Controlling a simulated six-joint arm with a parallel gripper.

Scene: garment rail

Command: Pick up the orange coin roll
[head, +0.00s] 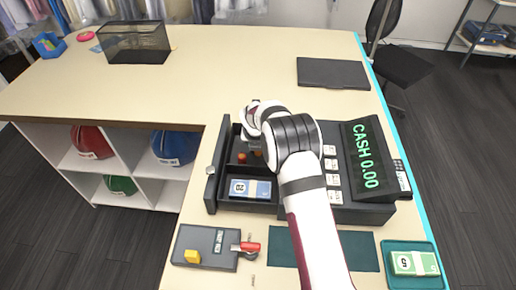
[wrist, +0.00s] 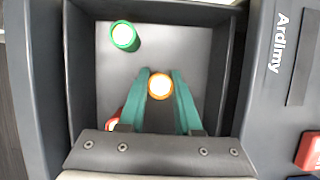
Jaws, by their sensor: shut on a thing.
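The orange coin roll (wrist: 160,84) stands upright between the teal fingertips of my gripper (wrist: 160,90) in the wrist view. The fingers are shut on it, one on each side. It is over a dark compartment of the open cash drawer (wrist: 85,60); I cannot tell whether it is clear of the floor. A green coin roll (wrist: 124,36) stands apart at the upper left of that compartment. A red coin roll (wrist: 113,124) is at the lower left, partly hidden by my gripper. In the head view my arm covers most of this compartment.
The cash register (head: 365,165) stands right of the drawer. Banknotes (head: 250,188) lie in the front compartment. A grey board with a red lever (head: 250,247) and a green tray (head: 415,283) are in front. The table behind is mostly clear, with a black pad (head: 333,73).

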